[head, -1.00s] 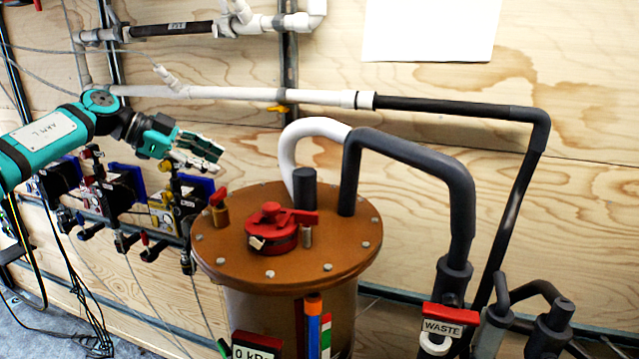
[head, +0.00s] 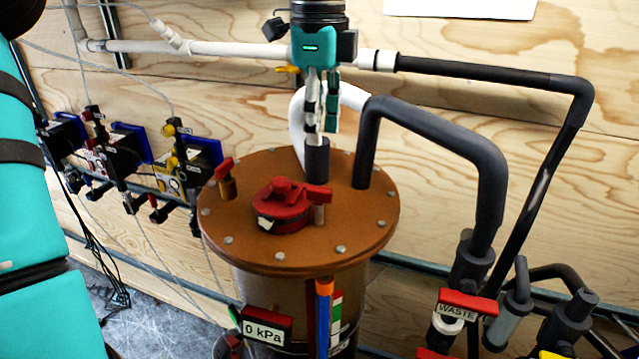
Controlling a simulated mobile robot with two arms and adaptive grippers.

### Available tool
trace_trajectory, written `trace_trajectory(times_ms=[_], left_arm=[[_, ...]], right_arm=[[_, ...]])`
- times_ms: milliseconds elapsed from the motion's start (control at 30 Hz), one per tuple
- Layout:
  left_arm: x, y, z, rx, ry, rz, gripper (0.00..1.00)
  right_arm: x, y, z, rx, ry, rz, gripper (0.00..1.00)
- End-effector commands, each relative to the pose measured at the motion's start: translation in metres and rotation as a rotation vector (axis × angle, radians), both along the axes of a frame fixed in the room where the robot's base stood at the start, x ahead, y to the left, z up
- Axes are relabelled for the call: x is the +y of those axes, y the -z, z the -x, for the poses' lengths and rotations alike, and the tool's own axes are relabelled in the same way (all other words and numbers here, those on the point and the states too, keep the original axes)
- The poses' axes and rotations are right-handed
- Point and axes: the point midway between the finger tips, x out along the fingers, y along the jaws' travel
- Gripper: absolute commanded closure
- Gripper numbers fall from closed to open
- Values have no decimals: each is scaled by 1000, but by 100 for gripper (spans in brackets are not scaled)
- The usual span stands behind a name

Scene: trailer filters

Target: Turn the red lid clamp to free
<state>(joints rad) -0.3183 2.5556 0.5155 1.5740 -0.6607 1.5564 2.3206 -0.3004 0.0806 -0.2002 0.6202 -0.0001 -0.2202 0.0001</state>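The red lid clamp (head: 284,206) sits on the round brown lid (head: 355,224) of the tank, with its short handle pointing right beside a small upright metal post (head: 319,214). My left gripper (head: 322,135) hangs fingers down over the back of the lid, above and behind the clamp in the picture. Its fingertips are near the top of a dark grey pipe stub (head: 316,160); I cannot tell if they touch it. The fingers look close together, seen partly side-on, and nothing clear is between them. My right gripper is not in view.
A small brass valve with a red handle (head: 226,178) stands on the lid's left. A thick dark pipe (head: 445,140) rises from the lid's right. A 0 kPa gauge (head: 262,328) is below in front. A WASTE label (head: 458,309) is at lower right.

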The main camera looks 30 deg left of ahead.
Motion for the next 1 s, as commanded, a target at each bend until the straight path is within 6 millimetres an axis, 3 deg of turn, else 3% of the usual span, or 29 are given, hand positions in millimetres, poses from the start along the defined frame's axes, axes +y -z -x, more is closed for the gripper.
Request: trace_trajectory(times_ms=[300,500,933,1000], left_arm=[[0,67,1,5,2,5,68],[0,96,0,2,0,4,68],[0,108,0,-2,0,3,68],[0,108,0,-2,0,3,76]], right_arm=[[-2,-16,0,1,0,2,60],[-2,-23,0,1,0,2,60],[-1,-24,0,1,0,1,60],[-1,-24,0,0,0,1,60]])
